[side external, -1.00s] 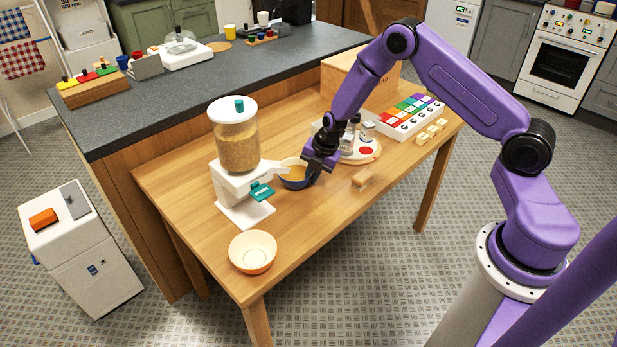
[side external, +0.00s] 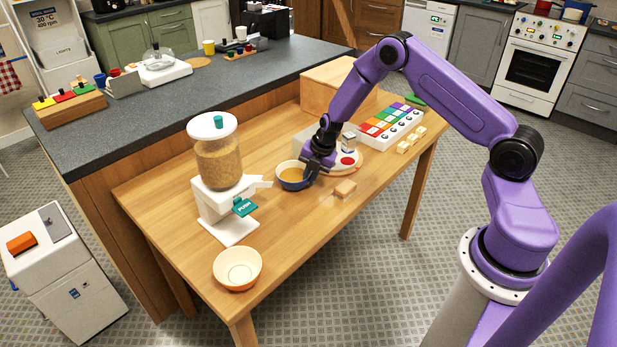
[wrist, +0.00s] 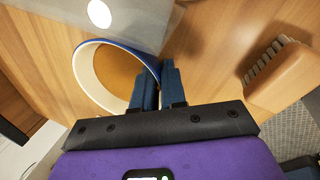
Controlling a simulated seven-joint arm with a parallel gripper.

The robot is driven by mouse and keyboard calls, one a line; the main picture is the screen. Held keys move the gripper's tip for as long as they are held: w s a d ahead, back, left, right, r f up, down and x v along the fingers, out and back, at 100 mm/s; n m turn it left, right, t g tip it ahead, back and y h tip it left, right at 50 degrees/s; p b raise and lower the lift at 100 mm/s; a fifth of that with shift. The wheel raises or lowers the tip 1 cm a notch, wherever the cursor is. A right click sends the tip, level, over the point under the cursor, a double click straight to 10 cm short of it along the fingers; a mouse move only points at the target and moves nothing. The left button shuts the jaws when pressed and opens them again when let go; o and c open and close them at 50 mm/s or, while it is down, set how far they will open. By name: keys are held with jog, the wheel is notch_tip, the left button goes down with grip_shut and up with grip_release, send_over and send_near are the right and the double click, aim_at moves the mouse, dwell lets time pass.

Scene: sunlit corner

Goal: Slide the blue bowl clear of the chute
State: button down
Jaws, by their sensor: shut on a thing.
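The blue bowl (side external: 291,186) stands upright on the wooden table with tan contents in it. My gripper (side external: 312,174) is shut on the bowl's right-hand wall. In the wrist view the bowl's blue-rimmed, pale inner wall (wrist: 86,68) shows, with my gripper's fingers (wrist: 159,80) on either side of the rim. The white dispenser (side external: 208,203) has a clear hopper of grain (side external: 218,162) and a teal push lever (side external: 244,207). Its white chute (side external: 260,184) points right, towards the bowl. In the side view a small gap shows between the chute's end and the bowl.
An orange bowl (side external: 238,271) stands at the table's near end. A small wooden brush (side external: 345,189) lies right of my gripper. Bare table lies between the orange bowl and the brush.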

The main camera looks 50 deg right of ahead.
jog(key=c, duration=1.1)
grip_release()
jog(key=shift+r, duration=0.15)
jog(key=v, duration=1.7)
jog(key=shift+r, duration=0.1)
jog(key=s+a+r+m+g, duration=0.1)
jog(key=s+a+r+m, duration=0.15)
jog(key=s+a, duration=0.5)
jog(key=s+a+r+m+g, duration=0.15)
jog(key=s+a+r, duration=0.25)
jog(key=s+a, duration=0.4)
jog(key=s+r+m+h, duration=0.1)
jog(key=s+m, duration=0.5)
jog(key=s, duration=1.1)
jog(key=shift+s+a+r, duration=0.3)
jog(key=shift+a+r, duration=0.1)
